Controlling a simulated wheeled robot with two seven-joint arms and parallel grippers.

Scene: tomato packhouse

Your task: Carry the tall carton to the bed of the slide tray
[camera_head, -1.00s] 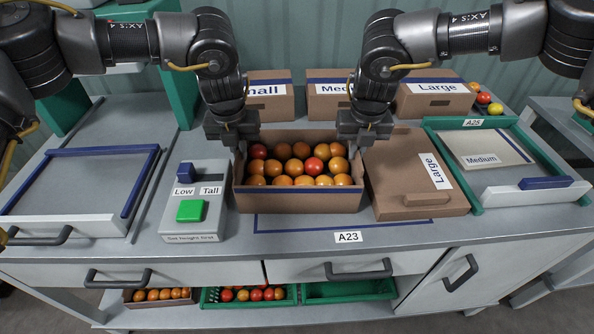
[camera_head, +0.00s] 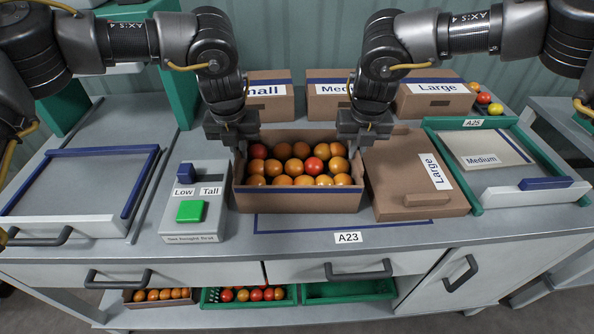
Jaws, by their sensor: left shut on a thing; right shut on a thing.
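An open brown carton (camera_head: 300,202) full of orange and red tomatoes stands on the middle of the bench, behind the A23 label. My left gripper (camera_head: 238,148) is shut on its left side wall near the top. My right gripper (camera_head: 359,148) is shut on its right side wall. The fingertips are partly hidden by the grippers' own bodies. At the left of the bench is a tray with a bare grey bed (camera_head: 80,183), blue rails at its back and right, and a white front with a dark handle. I take it for the slide tray.
A control box (camera_head: 196,212) marked Low and Tall, with a blue switch and a green button, stands between tray and carton. A brown lid (camera_head: 413,180) marked Large lies close on the carton's right. Labelled boxes (camera_head: 436,101) line the back. A green-framed tray (camera_head: 477,207) is at right.

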